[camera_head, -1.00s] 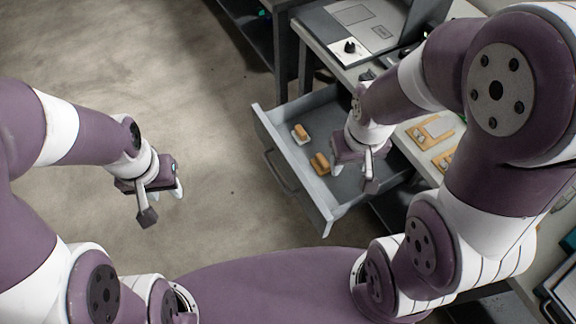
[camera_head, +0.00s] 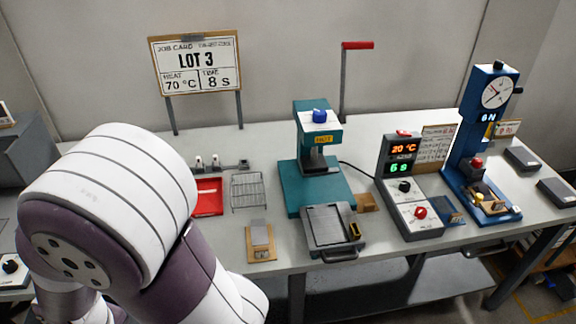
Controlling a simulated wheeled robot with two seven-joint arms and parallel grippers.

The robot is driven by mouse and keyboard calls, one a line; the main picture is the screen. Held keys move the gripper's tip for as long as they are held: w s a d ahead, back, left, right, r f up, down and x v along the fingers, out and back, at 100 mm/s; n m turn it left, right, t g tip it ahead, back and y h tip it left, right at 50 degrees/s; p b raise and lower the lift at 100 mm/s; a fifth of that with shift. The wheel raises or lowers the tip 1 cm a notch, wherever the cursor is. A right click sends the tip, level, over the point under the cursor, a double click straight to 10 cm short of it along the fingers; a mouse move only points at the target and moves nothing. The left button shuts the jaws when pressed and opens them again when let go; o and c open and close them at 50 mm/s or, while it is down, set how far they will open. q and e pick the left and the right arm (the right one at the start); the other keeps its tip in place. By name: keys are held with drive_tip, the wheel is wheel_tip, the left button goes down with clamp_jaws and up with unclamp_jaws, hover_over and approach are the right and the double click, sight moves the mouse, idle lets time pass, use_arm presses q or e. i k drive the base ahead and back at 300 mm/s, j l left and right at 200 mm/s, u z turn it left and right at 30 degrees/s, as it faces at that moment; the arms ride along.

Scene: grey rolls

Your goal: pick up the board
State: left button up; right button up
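A small tan wooden board (camera_head: 261,254) lies near the front edge of the bench, with a flat grey piece on it. Another small tan plate (camera_head: 493,208) lies on the base of the blue dial stand (camera_head: 464,170) at the right. I cannot tell for sure which one is the task's board. Neither gripper shows. A large white and purple link of my arm (camera_head: 120,205) fills the lower left and hides part of the bench.
The bench (camera_head: 385,262) holds a red tray (camera_head: 208,196), a wire rack (camera_head: 249,191), a teal press (camera_head: 317,180), a grey lidded box (camera_head: 333,229) and a control box (camera_head: 408,190). A LOT 3 sign (camera_head: 196,64) reads 70 °C, 8 s.

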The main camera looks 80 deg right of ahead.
sight(491, 203)
drive_tip(key=z, duration=4)
drive_tip(key=u, duration=0.25)
